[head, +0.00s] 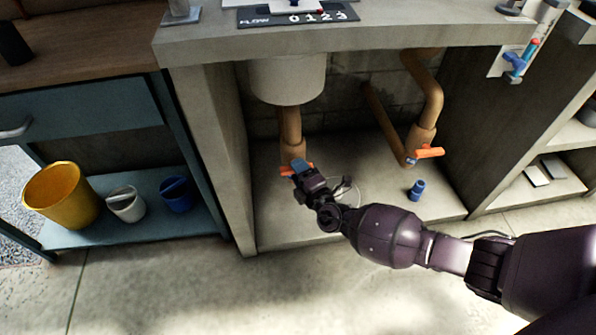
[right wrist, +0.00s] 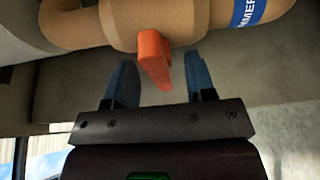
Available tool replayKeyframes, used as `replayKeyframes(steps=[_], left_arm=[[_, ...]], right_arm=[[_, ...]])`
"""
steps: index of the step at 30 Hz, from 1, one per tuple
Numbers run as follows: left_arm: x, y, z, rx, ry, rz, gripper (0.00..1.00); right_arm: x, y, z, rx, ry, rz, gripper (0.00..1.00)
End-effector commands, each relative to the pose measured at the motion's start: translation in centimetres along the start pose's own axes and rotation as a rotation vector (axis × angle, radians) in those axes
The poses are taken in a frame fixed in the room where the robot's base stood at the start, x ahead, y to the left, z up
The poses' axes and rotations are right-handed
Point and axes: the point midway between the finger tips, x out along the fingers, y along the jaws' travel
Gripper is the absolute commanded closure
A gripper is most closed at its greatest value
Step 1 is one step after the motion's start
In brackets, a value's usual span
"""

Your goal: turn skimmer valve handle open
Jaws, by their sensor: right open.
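The skimmer valve's orange handle (head: 285,170) is on the tan pipe (head: 291,130) under the left of the sink bay, partly hidden by my gripper in the head view. In the right wrist view, the orange handle (right wrist: 154,58) hangs from the tan valve body beside a blue label (right wrist: 252,10) with the letters "MMER" showing. My right gripper (right wrist: 160,82) is open, its two blue fingers on either side of the handle's end. A gap shows on both sides, so it does not appear to grip it. The gripper (head: 300,170) is also in the head view. My left gripper is not in view.
A second orange handle (head: 430,152) is on the right pipe (head: 428,105). A blue fitting (head: 416,190) stands on the floor of the bay. A yellow bucket (head: 62,196) and smaller pails are on the left shelf. The concrete counter (head: 400,32) overhangs the bay.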

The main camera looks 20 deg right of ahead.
Motion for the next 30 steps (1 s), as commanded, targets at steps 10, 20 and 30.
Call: replayKeyframes(steps=[10, 20, 30], left_arm=[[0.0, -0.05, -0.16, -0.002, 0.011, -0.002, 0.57], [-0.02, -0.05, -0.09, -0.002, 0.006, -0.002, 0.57], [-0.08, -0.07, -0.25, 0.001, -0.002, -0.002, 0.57]], right_arm=[[0.44, 0.02, 0.0, 0.0, 0.0, 0.0, 0.5], [0.41, 0.01, -0.01, 0.0, 0.0, 0.0, 0.96], [0.45, 0.23, 0.0, -0.042, -0.001, -0.016, 0.98]])
